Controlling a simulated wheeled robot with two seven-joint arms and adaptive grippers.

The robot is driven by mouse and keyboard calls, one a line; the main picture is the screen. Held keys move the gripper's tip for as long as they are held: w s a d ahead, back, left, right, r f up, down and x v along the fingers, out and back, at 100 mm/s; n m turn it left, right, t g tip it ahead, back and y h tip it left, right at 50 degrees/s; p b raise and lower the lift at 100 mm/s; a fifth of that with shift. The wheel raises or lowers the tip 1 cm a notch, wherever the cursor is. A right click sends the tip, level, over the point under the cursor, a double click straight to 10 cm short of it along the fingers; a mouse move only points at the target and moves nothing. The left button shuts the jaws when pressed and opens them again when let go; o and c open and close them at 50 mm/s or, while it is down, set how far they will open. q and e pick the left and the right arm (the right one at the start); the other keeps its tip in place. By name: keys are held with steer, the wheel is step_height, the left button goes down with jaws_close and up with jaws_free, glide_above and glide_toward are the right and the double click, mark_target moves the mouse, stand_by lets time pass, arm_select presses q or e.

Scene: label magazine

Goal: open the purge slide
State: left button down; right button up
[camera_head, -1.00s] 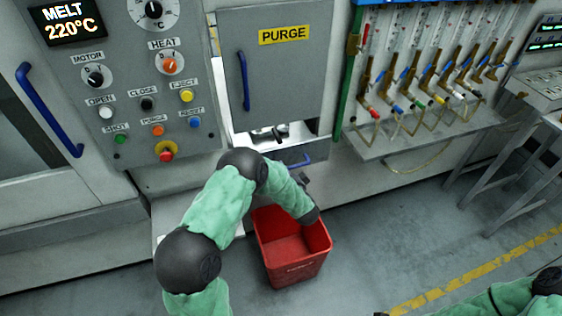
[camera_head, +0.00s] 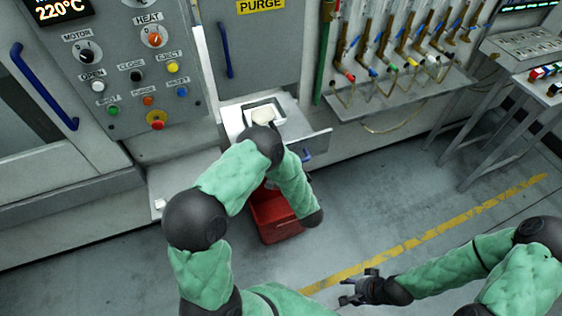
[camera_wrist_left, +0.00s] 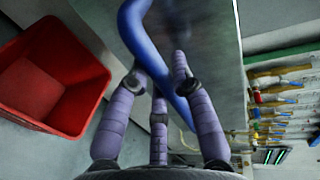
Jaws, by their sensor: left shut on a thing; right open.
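The purge slide (camera_head: 292,122) is a grey drawer under the door marked PURGE (camera_head: 260,6). It stands pulled out from the machine, with a pale lump (camera_head: 264,114) in its tray. Its blue handle (camera_head: 306,156) is on the front panel; it also shows in the left wrist view (camera_wrist_left: 136,30). My left gripper (camera_wrist_left: 165,75) is shut on this handle, its purple fingers around the bar. In the head view, my left forearm mostly hides that hand. My right gripper (camera_head: 358,288) is open and empty, low over the floor, well apart from the slide.
A red bin (camera_head: 275,220) stands on the floor below the slide, partly behind my left arm; it also shows in the left wrist view (camera_wrist_left: 70,72). A control panel (camera_head: 125,105) is at the left. A shelf with hoses (camera_head: 400,98) is at the right.

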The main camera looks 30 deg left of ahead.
arm_select(q)
steer(key=shift+s+f, duration=0.1)
steer(key=c, duration=1)
jaws_free()
steer(key=shift+c, duration=0.2)
steer(key=shift+d, duration=0.15)
steer(key=v, duration=1.1)
steer(key=shift+s+d, duration=0.25)
steer(key=shift+s, duration=0.05)
